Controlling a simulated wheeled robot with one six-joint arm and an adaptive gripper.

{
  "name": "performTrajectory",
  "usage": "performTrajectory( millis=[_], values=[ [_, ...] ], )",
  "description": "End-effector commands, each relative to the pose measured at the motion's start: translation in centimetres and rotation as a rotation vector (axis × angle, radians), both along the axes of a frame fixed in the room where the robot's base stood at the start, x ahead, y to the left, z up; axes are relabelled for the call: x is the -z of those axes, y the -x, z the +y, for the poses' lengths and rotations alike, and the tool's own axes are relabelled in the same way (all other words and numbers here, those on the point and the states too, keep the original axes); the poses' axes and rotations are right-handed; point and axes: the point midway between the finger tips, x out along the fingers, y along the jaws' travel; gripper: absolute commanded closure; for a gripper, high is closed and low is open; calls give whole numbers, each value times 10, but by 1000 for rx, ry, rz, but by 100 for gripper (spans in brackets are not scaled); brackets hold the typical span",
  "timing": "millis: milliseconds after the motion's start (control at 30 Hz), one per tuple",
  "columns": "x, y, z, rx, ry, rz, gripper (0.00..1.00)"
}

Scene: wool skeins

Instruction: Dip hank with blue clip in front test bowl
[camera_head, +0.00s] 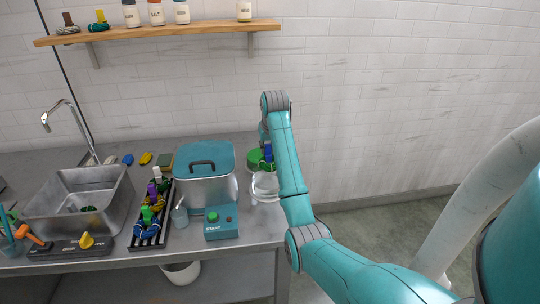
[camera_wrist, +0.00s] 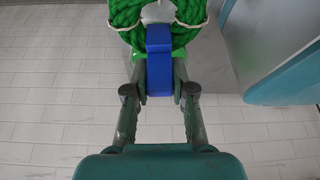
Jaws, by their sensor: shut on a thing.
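My gripper (camera_wrist: 160,92) is shut on the blue clip (camera_wrist: 159,42) of a green hank (camera_wrist: 126,14). The hank's green loops show at the top of the wrist view, on both sides of the clip. In the head view the blue clip (camera_head: 268,151) shows beside my arm, which partly hides it. A clear round bowl (camera_head: 264,186), the front one, stands on the counter just below the clip in the picture. I cannot tell whether the hank touches either.
A steel pot with a teal lid (camera_head: 205,158) stands left of the bowls, with a START box (camera_head: 221,222) in front. A dark rack (camera_head: 150,238) holds clipped hanks. A sink (camera_head: 82,205) is at the left. The counter's right edge is close to the bowls.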

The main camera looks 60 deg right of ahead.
Motion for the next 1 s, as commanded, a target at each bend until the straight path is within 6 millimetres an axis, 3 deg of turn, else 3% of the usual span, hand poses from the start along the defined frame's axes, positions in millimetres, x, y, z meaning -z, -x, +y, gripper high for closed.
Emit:
performTrajectory(
  millis=[1000],
  values=[
    [78, -1, -1, 0, -1, 1, 100]
  ],
)
